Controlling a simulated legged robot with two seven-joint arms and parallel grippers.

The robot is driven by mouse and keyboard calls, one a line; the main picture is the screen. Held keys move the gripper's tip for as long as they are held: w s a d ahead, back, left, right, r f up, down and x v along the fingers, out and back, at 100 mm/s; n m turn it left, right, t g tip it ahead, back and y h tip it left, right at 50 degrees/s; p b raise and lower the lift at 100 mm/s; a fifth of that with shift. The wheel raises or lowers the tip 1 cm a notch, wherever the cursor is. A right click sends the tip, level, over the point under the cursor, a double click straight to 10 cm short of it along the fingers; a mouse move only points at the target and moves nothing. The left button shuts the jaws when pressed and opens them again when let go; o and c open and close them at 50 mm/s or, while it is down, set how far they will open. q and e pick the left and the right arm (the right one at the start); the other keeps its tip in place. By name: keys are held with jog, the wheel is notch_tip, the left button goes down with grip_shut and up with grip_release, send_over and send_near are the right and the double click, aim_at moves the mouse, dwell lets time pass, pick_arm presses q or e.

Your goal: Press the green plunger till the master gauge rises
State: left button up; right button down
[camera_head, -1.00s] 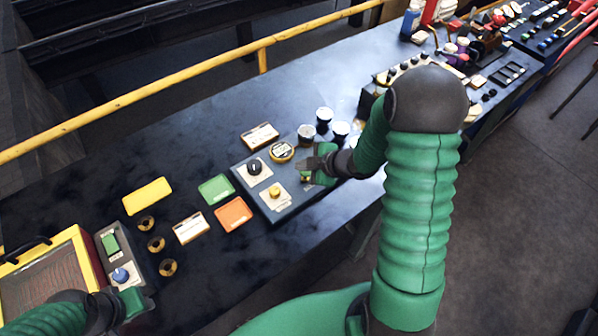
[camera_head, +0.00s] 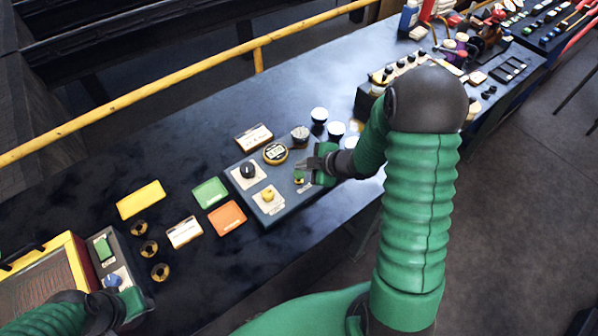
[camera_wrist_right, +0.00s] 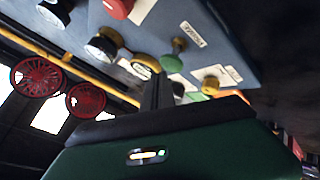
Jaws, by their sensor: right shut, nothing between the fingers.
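The green plunger (camera_wrist_right: 174,60) stands on the grey-blue panel in the right wrist view, with a small label beside it. In the head view, the green plunger (camera_head: 299,179) shows small just below my right gripper (camera_head: 304,165). My right gripper's dark fingers (camera_wrist_right: 158,90) are shut and empty, pointing at the panel close to the plunger; I cannot tell whether they touch it. A yellow-rimmed round gauge (camera_head: 275,153) sits at the panel's back edge; its reading is too small to tell, and I cannot tell if it is the master gauge. My left gripper (camera_head: 130,300) is at lower left, its fingers unclear.
The panel (camera_head: 285,206) also carries a black knob (camera_head: 248,171) and a yellow knob (camera_head: 268,195). Several pale round caps stand just behind my right gripper. Coloured plates and ring-shaped parts lie left of the panel. A yellow rail (camera_head: 150,101) runs along the bench's back.

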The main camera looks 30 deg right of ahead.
jog(key=shift+d, duration=0.35)
jog(key=shift+a, duration=0.8)
jog(key=shift+a+f+b, duration=0.1)
jog(key=shift+a+b, duration=0.25)
jog(key=shift+a, duration=0.15)
jog(key=shift+d+f, duration=0.2)
jog(key=shift+d, duration=0.5)
jog(key=shift+a+f, duration=0.1)
jog(key=shift+a, duration=0.45)
pick_arm(q)
jog(key=shift+a+f, duration=0.25)
jog(key=shift+f, duration=0.4)
